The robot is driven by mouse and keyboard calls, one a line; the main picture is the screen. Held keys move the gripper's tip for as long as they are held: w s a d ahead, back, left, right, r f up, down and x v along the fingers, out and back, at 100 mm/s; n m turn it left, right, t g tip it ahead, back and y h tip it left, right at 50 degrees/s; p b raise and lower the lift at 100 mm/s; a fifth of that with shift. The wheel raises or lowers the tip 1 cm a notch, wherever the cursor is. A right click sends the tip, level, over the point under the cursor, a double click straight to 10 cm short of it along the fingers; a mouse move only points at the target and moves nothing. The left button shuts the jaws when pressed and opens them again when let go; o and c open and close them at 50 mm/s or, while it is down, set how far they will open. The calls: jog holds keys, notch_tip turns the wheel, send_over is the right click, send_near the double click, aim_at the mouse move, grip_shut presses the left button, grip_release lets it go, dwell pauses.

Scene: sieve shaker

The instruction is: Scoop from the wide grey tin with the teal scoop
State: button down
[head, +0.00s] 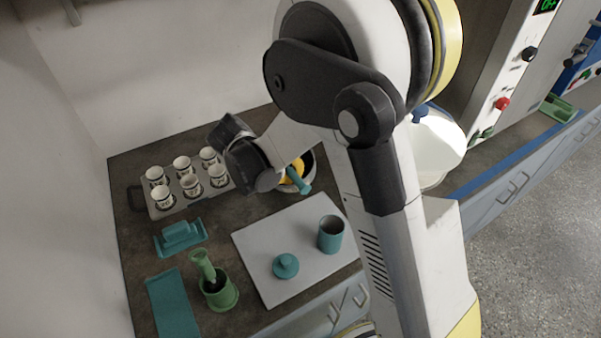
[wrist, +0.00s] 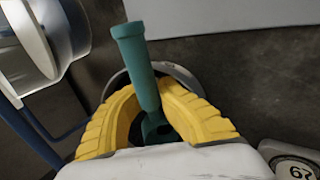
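The wide grey tin (head: 312,166) stands on the dark bench behind the pale board, partly hidden by my arm. The teal scoop (head: 301,183) leans with its handle out over the tin's rim. My gripper (head: 291,171) is over the tin with its yellow fingers at the scoop. In the wrist view, the fingers of my gripper (wrist: 147,93) close in on both sides of the scoop's handle (wrist: 138,62). The handle's end sticks up past them. The grey tin's rim (wrist: 182,74) shows behind; its contents are hidden by the fingers.
A tray (head: 151,208) of several white cups stands left of the tin. A pale board (head: 262,240) carries a teal canister (head: 331,235) and a teal lidded knob (head: 286,266). A green pot (head: 219,294) stands at front left. A white vessel (head: 437,145) is right of my arm.

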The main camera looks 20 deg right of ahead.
jog(key=shift+a+r+y+p, duration=0.2)
jog(key=shift+y+p, duration=0.5)
jog(key=shift+y, duration=0.4)
jog(key=shift+w+r+g+y+p, duration=0.15)
jog(key=shift+r+g+y+p, duration=0.15)
jog(key=shift+p, duration=0.1)
jog(key=shift+d+r+h, duration=0.35)
jog(key=shift+r+h, duration=0.25)
jog(key=shift+r, duration=0.05)
jog(key=shift+d+r+y+p, duration=0.2)
jog(key=shift+r+y+p, duration=0.3)
jog(key=shift+p, duration=0.1)
jog(key=shift+d+r+y+p, duration=0.15)
jog(key=shift+r+y+p, duration=0.35)
jog(key=shift+p, duration=0.05)
jog(key=shift+r+g+y+p, duration=0.3)
jog(key=shift+r+y+p, duration=0.25)
jog(key=shift+y, duration=0.55)
jog(key=shift+r, duration=0.1)
